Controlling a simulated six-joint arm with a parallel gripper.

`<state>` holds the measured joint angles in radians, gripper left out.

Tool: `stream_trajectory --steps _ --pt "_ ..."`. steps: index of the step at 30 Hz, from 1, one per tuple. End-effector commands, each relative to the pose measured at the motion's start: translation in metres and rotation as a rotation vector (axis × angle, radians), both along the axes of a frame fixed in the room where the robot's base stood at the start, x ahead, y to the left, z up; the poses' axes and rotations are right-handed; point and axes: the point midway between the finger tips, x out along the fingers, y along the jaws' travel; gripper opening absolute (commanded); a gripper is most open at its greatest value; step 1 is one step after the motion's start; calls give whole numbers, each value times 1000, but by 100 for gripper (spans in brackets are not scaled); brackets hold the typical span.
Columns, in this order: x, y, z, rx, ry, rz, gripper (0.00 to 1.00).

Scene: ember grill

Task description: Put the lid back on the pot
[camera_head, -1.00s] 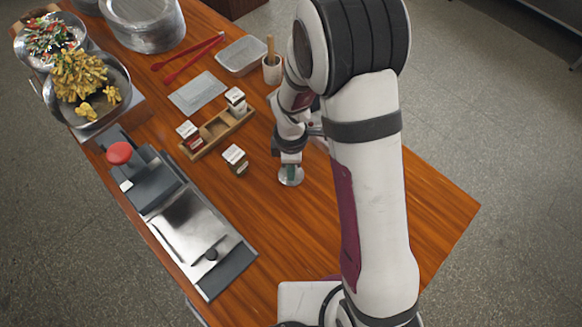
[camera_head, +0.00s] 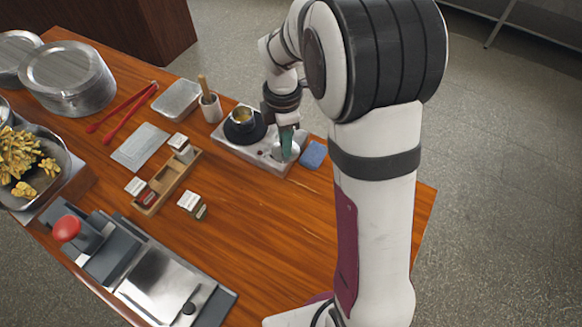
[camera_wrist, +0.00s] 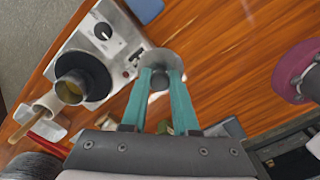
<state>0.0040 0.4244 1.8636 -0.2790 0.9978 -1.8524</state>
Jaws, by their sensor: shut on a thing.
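My gripper (camera_head: 287,147) is shut on a small round metal lid (camera_wrist: 157,57), pinching its knob between the teal fingers. In the wrist view my gripper (camera_wrist: 161,76) hides part of the lid. The pot (camera_head: 242,116) is small and dark with a brassy, open top. It stands at the left end of a silver burner unit (camera_head: 258,153). In the wrist view the pot (camera_wrist: 75,84) is left of the lid and apart from it. The lid is at the right end of the burner unit; its exact height above it is hard to tell.
A blue sponge (camera_head: 313,154) lies right of the burner unit. A white cup with a wooden handle (camera_head: 209,106) and a metal tray (camera_head: 176,98) stand left of the pot. The table's front middle is clear.

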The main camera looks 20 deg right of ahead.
Motion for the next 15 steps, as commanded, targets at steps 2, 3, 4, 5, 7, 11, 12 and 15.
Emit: stream_trajectory --steps 2,3,4,5,7,11,12,15 --pt "38 9 7 -5 -2 9 0" --pt "57 15 11 -6 -3 9 0" --pt "72 19 15 -8 -4 11 0" --pt "85 25 18 -9 -5 12 0" --pt "113 37 25 -10 -9 8 0" --pt "145 58 35 -4 -16 -4 0" --pt "151 63 37 -1 -19 -8 0" --pt "159 71 41 4 -24 -14 0"
